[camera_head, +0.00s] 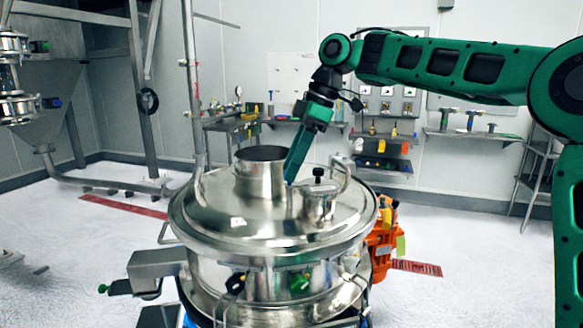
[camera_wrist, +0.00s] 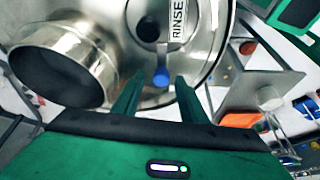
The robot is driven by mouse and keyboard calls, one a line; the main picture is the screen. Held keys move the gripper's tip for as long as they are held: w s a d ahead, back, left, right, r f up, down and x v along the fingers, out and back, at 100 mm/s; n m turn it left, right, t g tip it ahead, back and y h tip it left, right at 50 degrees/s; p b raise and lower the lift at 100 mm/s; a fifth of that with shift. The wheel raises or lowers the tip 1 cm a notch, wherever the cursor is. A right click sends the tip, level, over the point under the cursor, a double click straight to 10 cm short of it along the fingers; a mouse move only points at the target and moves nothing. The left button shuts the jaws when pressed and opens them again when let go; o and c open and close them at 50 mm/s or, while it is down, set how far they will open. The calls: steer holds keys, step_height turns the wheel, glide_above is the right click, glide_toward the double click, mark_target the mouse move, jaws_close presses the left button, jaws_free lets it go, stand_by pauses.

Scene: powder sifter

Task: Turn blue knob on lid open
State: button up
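The round steel lid (camera_head: 240,225) tops the sifter in the head view. The blue knob (camera_wrist: 161,76) shows near the middle of the wrist view, on the lid beside a small round port with a black knob (camera_wrist: 148,28). My gripper (camera_wrist: 160,82) is open, with one green finger on each side of the blue knob. The fingertips are near it, and contact cannot be told. In the head view my gripper (camera_head: 290,178) points down at the lid, between the wide chimney and the small port; the blue knob is mostly hidden there.
The wide open chimney (camera_head: 260,172) rises left of my gripper, and also shows in the wrist view (camera_wrist: 65,62). A black knob (camera_head: 318,174) tops the small port on the right. A RINSE label (camera_wrist: 179,20) lies beyond the blue knob. An orange unit (camera_head: 383,240) stands behind right.

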steer(key=shift+f, duration=0.25)
jaws_close()
